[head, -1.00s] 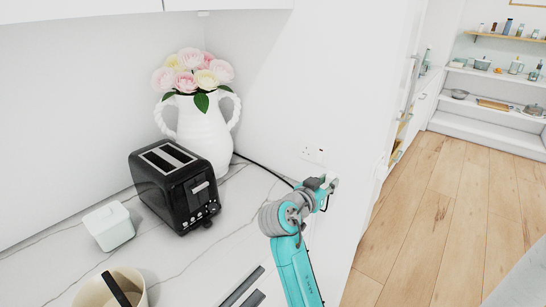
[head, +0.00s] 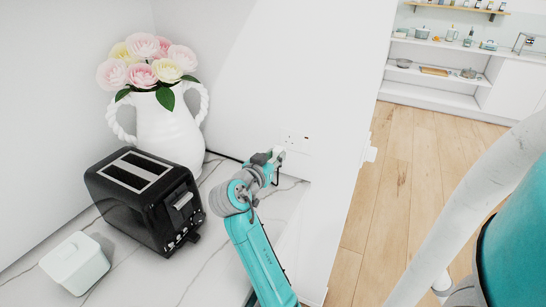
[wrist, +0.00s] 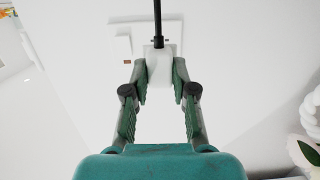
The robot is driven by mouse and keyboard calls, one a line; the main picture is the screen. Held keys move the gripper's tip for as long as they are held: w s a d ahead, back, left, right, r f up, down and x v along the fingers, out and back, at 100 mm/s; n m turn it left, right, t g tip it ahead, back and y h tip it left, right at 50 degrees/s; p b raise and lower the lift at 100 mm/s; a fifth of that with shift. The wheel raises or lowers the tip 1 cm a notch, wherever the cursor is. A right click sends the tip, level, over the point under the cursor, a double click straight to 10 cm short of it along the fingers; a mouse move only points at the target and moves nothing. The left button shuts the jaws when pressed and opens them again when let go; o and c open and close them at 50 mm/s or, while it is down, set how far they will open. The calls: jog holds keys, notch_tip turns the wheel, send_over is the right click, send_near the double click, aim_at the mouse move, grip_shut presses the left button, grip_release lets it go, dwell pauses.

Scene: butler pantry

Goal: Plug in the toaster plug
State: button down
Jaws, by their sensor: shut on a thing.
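My gripper (wrist: 158,80) is shut on a white plug (wrist: 159,66), which sits between its fingertips in the wrist view. The black cord (wrist: 158,20) runs up from the plug. A white wall socket (wrist: 122,40) lies just beyond the plug, partly hidden by it. I cannot tell whether the plug touches it. In the head view my gripper (head: 277,155) is close to the wall, just below and left of the socket (head: 299,139). The black toaster (head: 150,200) stands on the counter to the left, and its cord (head: 225,156) runs along the back toward my gripper.
A white vase (head: 168,130) with pink and yellow flowers stands behind the toaster. A white lidded box (head: 75,263) is at the front left. The marble counter (head: 205,270) is bare between the toaster and my arm. Wooden floor (head: 400,190) lies open to the right.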

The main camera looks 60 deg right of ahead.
jog(key=shift+w+d, duration=0.2)
jog(key=shift+d, duration=2.65)
jog(key=shift+d+r, duration=0.1)
jog(key=shift+d, duration=0.4)
dwell(0.3)
jog(key=c, duration=0.9)
grip_release()
jog(key=shift+o, duration=0.2)
jog(key=a+r, duration=0.1)
jog(key=a, duration=1)
jog(key=shift+s+a+r, duration=0.35)
jog(key=shift+s+a, duration=0.05)
jog(key=shift+s, duration=0.05)
